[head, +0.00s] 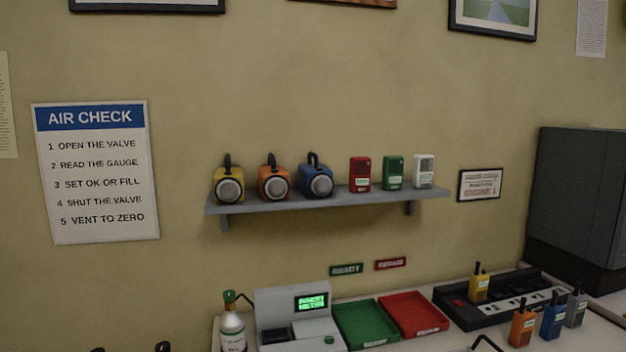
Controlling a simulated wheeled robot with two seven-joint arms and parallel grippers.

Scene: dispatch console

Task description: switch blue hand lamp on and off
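The blue hand lamp (316,182) stands on the wall shelf, third from the left. It has a black handle on top and a round pale lens with a dark rim facing out. I see no clear glow in its lens. Its switch cannot be made out. Two small dark tips show at the bottom left edge; they may be part of my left gripper, but too little shows to tell whether it is open or shut. Nothing touches the blue lamp.
A yellow lamp (229,186) and an orange lamp (273,184) stand left of it on the shelf (335,201). Red (360,174), green (393,172) and white (424,171) boxes stand right. Below are a green tray (366,325), a red tray (414,315) and several radios.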

